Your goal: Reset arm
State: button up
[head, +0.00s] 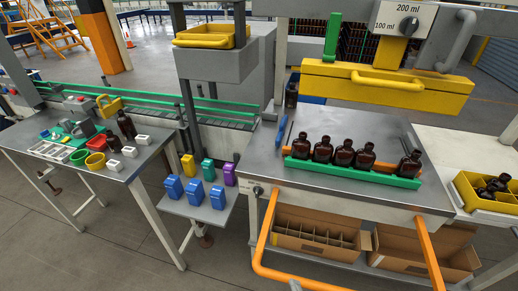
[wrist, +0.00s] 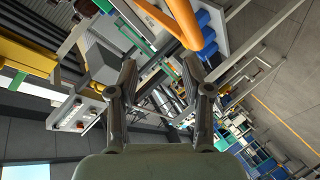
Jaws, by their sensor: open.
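My gripper (wrist: 160,72) shows in the wrist view with its two dark fingers spread wide and nothing between them. The wrist view is tilted, and behind the fingers it shows machine frames, an orange bar and blue parts at a distance. In the head view I cannot make out my gripper. There, amber bottles (head: 343,152) stand in a row at the green and orange rack on the metal table (head: 285,187). One bottle (head: 410,163) stands apart at the right end of the row.
An orange rail (head: 265,235) stands before the table, with cardboard boxes (head: 300,240) below. A yellow bin (head: 483,200) holds bottles at right. Yellow machinery (head: 385,85) hangs above the table. A left bench (head: 100,182) carries small parts and two dark bottles. Coloured blocks (head: 195,190) sit between the tables.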

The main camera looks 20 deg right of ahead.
jog(key=w+a+r+m+y, duration=0.1)
jog(key=w+a+r+m, duration=0.15)
jog(key=a, duration=0.25)
jog(key=w+a+r+m+g+y, duration=0.1)
jog(key=a+r+m, duration=0.1)
jog(key=a+r, duration=0.15)
jog(key=w+a+r+m+y, duration=0.1)
jog(key=w+a+r+m, duration=0.15)
jog(key=a, duration=0.25)
notch_tip(320, 180, up, 31)
jog(key=m+p, duration=0.1)
jog(key=p, duration=3.1)
jog(key=shift+s+a, duration=0.15)
jog(key=shift+s, duration=0.1)
notch_tip(320, 180, down, 33)
jog(key=b, duration=3.3)
jog(key=shift+a, duration=0.15)
